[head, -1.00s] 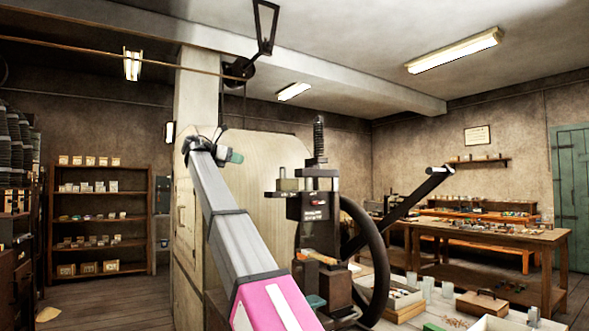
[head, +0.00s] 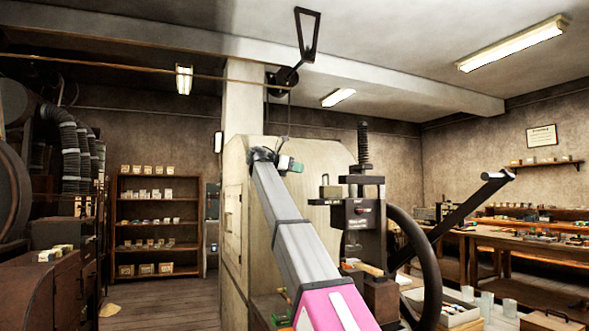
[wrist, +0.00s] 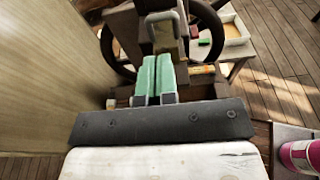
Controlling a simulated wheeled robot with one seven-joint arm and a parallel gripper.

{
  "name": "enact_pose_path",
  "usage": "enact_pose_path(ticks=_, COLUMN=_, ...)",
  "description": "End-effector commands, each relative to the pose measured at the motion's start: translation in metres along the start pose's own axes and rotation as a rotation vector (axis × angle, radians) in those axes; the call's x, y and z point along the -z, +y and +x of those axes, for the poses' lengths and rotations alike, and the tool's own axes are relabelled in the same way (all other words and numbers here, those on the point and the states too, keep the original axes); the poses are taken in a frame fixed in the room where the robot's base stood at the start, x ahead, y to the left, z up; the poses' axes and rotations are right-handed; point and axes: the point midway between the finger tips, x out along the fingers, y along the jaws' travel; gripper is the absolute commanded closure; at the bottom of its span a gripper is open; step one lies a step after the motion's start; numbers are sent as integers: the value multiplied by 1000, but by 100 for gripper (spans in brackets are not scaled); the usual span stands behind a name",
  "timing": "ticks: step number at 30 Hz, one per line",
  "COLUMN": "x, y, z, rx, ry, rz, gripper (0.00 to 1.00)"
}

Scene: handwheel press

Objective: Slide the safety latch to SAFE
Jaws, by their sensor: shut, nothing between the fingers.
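The black handwheel press (head: 365,225) stands right of my arm in the head view, with a tall screw on top and a large dark wheel on its right. My gripper (head: 291,164) is raised left of the press head, its green tip apart from it in the picture. In the wrist view, the two green fingers (wrist: 157,78) lie side by side, shut and empty, pointing toward the press. A pale loop-shaped handle (wrist: 164,22) shows on the press just beyond the fingertips; I cannot tell whether it touches them. I cannot make out the safety latch or its position for certain.
A pale cabinet (head: 320,160) stands close behind my arm, and its side fills the left of the wrist view. A long dark lever (head: 450,218) sticks out right of the press. A workbench (head: 530,240) is at right, shelves (head: 157,225) at back left.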

Motion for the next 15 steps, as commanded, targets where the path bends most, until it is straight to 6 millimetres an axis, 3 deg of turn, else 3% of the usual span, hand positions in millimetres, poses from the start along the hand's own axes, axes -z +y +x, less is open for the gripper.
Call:
enact_pose_path(ticks=6, x=0, y=-1, z=44, rx=2, ry=0, rz=0, gripper=100)
enact_pose_path(ticks=15, x=0, y=0, z=85, rx=1, ry=0, rz=1, gripper=100)
